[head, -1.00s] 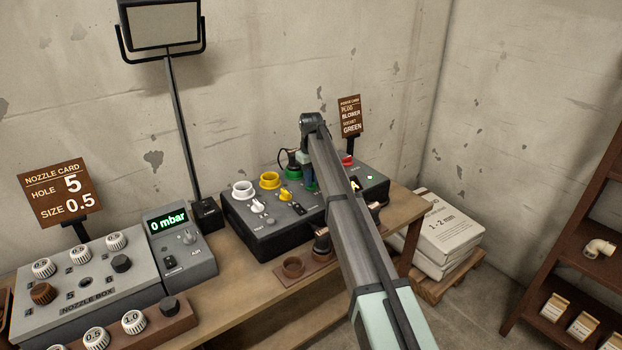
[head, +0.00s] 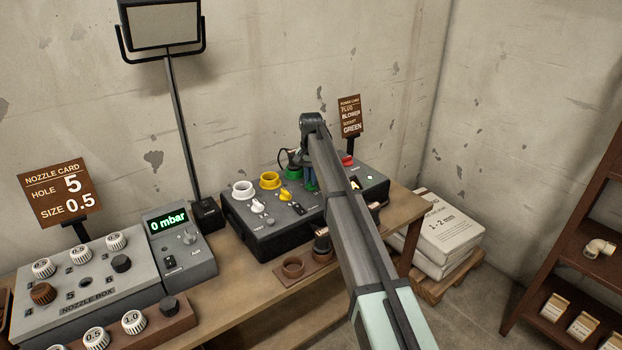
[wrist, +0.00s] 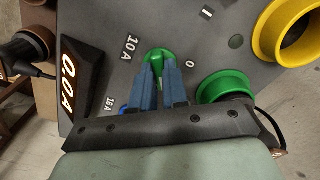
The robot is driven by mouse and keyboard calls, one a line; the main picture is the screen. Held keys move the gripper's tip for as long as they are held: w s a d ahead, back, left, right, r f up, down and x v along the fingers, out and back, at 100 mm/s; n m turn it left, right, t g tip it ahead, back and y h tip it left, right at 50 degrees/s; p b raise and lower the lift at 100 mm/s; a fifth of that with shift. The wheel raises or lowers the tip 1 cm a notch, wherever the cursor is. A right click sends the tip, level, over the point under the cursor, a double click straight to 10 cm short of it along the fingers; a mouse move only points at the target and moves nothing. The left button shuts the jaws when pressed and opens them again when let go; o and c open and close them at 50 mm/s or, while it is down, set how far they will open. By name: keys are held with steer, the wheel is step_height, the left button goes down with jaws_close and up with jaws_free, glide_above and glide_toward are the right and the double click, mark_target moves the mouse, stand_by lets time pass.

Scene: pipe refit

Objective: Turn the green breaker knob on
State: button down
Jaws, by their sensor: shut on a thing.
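The green breaker knob (wrist: 158,54) is in the wrist view, on the grey panel beside a "0" mark. My gripper (wrist: 158,72) has its blue fingers on either side of this knob and is shut on it. The fingers hide part of the knob, so its pointing direction is hard to tell. The green socket (wrist: 224,84) is just right of the fingers, with a black plug in it. In the head view my gripper (head: 310,180) is at the power box (head: 268,238), and my arm hides the knob.
A yellow socket (wrist: 289,32) is at the upper right. A pressure display (head: 167,219) reads 0 mbar.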

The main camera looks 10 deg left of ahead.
steer(key=m, duration=0.3)
steer(key=shift+m, duration=2.2)
steer(key=c, duration=1.1)
jaws_free()
steer(key=shift+c, duration=0.2)
steer(key=shift+r, duration=0.1)
step_height(320, 180, up, 14)
steer(key=shift+f, duration=0.2)
